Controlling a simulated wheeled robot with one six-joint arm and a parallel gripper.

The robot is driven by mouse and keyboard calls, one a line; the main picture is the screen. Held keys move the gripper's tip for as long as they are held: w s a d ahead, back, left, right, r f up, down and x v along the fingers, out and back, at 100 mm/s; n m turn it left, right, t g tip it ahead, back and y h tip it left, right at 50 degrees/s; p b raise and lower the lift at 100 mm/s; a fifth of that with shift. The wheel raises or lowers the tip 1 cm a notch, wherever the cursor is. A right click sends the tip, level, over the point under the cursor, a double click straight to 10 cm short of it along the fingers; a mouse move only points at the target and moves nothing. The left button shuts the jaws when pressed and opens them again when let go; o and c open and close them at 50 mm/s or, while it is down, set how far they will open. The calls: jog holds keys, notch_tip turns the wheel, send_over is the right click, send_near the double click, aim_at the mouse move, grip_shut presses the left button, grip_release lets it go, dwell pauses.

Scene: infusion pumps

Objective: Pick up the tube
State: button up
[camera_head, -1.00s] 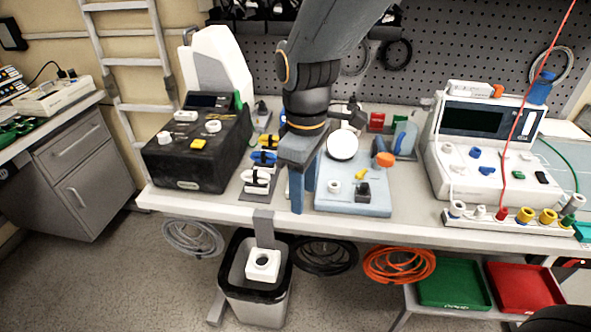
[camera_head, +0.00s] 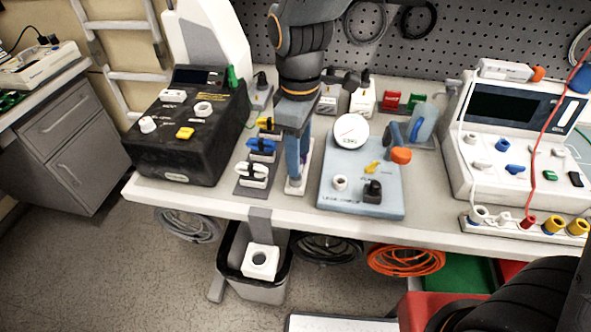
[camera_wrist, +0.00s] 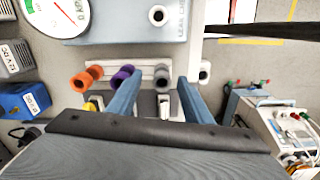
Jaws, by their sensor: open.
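Several capped tubes stand in a white rack (camera_head: 302,183) at the bench's front, mostly hidden by my gripper in the head view. The wrist view shows their ends in a row: an orange tube (camera_wrist: 80,83), a purple tube (camera_wrist: 121,77), a dark grey tube (camera_wrist: 162,76) and a white one (camera_wrist: 204,72). The task's tube cannot be singled out. My gripper (camera_head: 294,178) points down over the rack. In the wrist view my open gripper (camera_wrist: 160,82) has its blue fingers either side of the grey tube, the left one overlapping the purple tube. I cannot tell whether they touch.
A blue-grey panel with a gauge (camera_head: 362,185) stands close on the right. Coloured clips on a strip (camera_head: 252,178) and a black box (camera_head: 188,130) are on the left. A white device (camera_head: 515,140) stands farther right. A bin (camera_head: 240,285) is below.

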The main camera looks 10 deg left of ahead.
jog(key=shift+s+a+f+p, duration=0.15)
jog(key=shift+f+p, duration=0.3)
jog(key=shift+f, duration=0.9)
jog(key=shift+a+f+p, duration=0.2)
jog(key=shift+f+p, duration=0.25)
jog(key=shift+f, duration=0.9)
jog(key=c, duration=1.1)
